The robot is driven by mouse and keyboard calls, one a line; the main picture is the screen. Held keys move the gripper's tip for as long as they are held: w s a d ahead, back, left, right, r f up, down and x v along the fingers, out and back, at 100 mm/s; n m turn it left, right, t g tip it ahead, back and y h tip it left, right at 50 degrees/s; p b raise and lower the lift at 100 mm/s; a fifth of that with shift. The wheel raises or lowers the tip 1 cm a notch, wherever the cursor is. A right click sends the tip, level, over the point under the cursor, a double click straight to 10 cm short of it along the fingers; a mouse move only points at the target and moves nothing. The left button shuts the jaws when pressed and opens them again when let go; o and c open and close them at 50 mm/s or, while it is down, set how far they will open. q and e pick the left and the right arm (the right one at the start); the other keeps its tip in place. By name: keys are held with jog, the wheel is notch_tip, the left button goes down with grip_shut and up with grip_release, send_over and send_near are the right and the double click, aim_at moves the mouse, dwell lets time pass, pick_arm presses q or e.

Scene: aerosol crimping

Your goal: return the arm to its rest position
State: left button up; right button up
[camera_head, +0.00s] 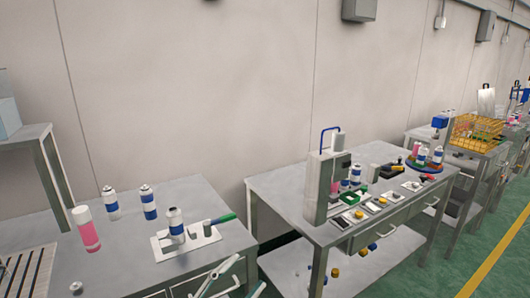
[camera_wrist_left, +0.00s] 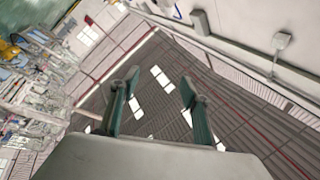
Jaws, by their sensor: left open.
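My left gripper (camera_head: 250,272) shows at the bottom edge of the head view, in front of the near table. Its two fingers are apart with nothing between them. In the left wrist view the open fingers (camera_wrist_left: 160,84) frame a distant dark panelled surface with bright white rectangles. No object touches the fingers there. My right gripper is in neither view.
A second table (camera_head: 285,187) to the right carries a grey press (camera_head: 320,187) and small parts. Green floor (camera_head: 430,270) is clear at right.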

pick_arm(q)
jog(key=a+f+n+t+y, duration=0.1)
jog(key=a+f+n+y, duration=0.55)
jog(key=f, duration=0.45)
jog(key=s+a+f+n+g+y, duration=0.3)
jog(key=s+f, duration=0.4)
jog(key=f, duration=0.4)
jog(key=s+a+f+n+g+y, duration=0.2)
jog(key=s+f, duration=0.5)
jog(key=f, duration=0.5)
jog(key=a+n+y, duration=0.1)
jog(key=a+n, duration=0.1)
jog(key=a, duration=0.1)
jog(key=shift+a+f+g, duration=0.2)
jog(key=shift+a+g, duration=0.2)
